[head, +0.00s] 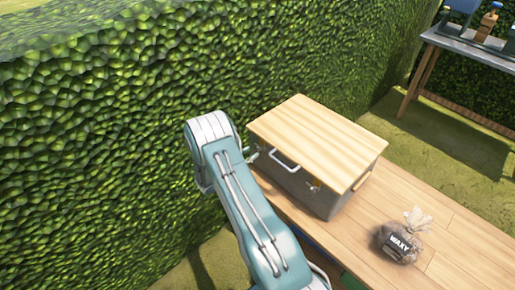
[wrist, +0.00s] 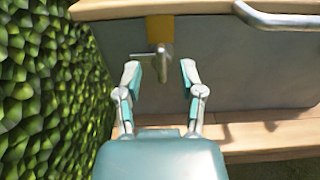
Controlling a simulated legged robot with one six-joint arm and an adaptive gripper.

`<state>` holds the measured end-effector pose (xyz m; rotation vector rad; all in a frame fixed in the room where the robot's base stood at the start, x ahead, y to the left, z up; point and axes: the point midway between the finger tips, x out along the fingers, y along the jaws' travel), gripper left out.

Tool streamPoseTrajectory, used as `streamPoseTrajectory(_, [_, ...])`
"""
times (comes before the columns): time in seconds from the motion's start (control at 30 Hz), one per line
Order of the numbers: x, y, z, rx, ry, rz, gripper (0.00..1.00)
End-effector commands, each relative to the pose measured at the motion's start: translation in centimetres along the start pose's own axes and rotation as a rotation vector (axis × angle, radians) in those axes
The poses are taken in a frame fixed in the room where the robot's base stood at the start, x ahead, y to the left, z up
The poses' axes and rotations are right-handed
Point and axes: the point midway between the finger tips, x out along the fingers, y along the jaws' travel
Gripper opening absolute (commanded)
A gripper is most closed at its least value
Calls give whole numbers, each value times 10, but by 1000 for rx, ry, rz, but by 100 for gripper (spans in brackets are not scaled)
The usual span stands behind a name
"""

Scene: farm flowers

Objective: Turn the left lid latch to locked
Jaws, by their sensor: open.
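A grey box (head: 296,183) with a light wooden lid (head: 318,140) sits on the wooden table, its lid down. In the wrist view the left latch (wrist: 162,58) is a small metal lever below an orange-yellow plate (wrist: 160,29) on the box front (wrist: 240,60). My gripper (wrist: 161,72) is open in front of the latch, with one finger on each side of it. I cannot tell whether the fingers touch it. In the head view my arm hides most of the left latch and the gripper. The right latch (head: 314,186) shows on the box's front.
A metal handle (head: 284,161) lies between the latches and shows at the upper right in the wrist view (wrist: 285,19). A hedge (head: 110,120) runs close along the left. A second table (head: 475,45) stands behind.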

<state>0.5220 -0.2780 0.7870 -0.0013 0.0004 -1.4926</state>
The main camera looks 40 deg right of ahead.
Motion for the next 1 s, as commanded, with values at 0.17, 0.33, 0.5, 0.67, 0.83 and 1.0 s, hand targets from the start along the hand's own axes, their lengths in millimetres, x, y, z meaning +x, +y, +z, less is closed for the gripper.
streamPoseTrajectory(0.17, [29,0,0,1,0,-2,50])
streamPoseTrajectory(0.33, [40,0,0,0,0,0,50])
streamPoseTrajectory(0.5, [42,0,0,0,0,0,50])
streamPoseTrajectory(0.67, [41,0,0,0,0,0,23])
streamPoseTrajectory(0.83, [41,0,0,0,1,1,0])
streamPoseTrajectory(1.0, [41,1,-1,0,2,2,0])
